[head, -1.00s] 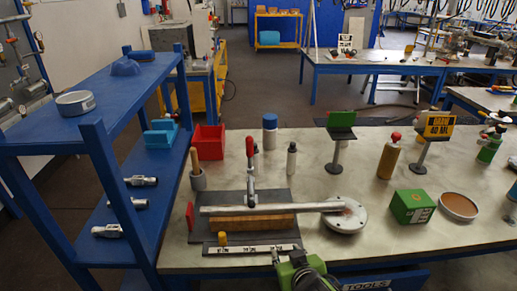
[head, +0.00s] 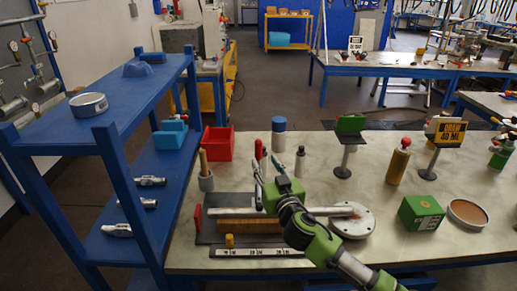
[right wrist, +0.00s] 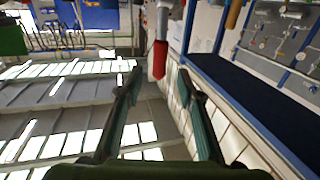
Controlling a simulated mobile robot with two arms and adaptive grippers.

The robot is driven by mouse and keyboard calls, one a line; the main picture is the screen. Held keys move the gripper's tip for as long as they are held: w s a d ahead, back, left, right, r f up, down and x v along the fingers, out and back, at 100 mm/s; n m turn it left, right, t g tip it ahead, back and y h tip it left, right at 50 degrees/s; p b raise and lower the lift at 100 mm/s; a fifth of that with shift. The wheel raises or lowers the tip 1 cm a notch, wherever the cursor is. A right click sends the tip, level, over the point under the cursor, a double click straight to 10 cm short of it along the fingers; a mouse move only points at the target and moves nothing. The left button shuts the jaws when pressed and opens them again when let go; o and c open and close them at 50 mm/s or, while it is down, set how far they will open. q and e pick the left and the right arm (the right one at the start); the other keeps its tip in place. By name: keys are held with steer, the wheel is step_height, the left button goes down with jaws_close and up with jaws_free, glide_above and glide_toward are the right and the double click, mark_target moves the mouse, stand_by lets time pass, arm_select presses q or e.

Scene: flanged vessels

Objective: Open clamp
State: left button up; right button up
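The clamp's red handle (head: 258,149) stands upright behind the pipe (head: 235,211). The pipe lies over a wooden block (head: 248,227) and ends in a round flange (head: 353,221) at the right. My right gripper (head: 266,165) is at the handle and hides the clamp's lower part. In the right wrist view, the fingers of the right gripper (right wrist: 160,82) are spread apart. The red handle (right wrist: 159,58) shows between and just beyond their tips, closer to the right one; contact cannot be told. My left gripper is out of view.
A blue shelf (head: 122,95) borders the bench on the left. A green box (head: 420,212) stands at the right.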

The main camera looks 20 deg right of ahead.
mark_target(260, 152)
steer(key=w, duration=0.8)
steer(key=shift+w+d+p, duration=0.1)
steer(key=shift+w+p, duration=0.05)
steer(key=shift+p, duration=0.2)
jaws_close()
